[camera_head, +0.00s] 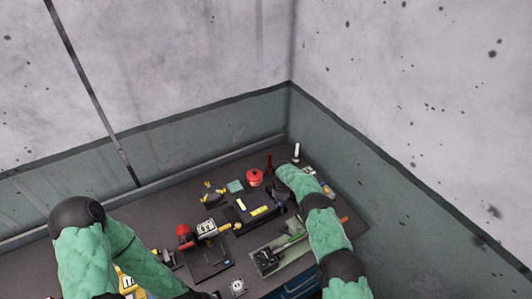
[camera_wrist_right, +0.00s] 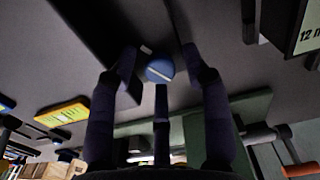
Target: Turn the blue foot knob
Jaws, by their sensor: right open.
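The blue foot knob (camera_wrist_right: 160,71), a round cap with a pale line across it, shows in the right wrist view. It sits beside a dark block. My right gripper (camera_wrist_right: 160,58) is open, with one dark finger on each side of the knob in the picture and a third below it. I see gaps beside the knob; I cannot tell how far the fingertips are from it in depth. In the head view my right gripper (camera_head: 283,190) is small and dark at the back of the bench, and the knob is not discernible there. My left gripper is out of view.
The bench holds a red round object (camera_head: 254,177), a black box with a yellow label (camera_head: 260,211), a white upright cylinder (camera_head: 296,152) and a green tray (camera_head: 282,252). Grey-green walls meet in the corner behind. A yellow-labelled device (camera_wrist_right: 62,113) lies left in the wrist view.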

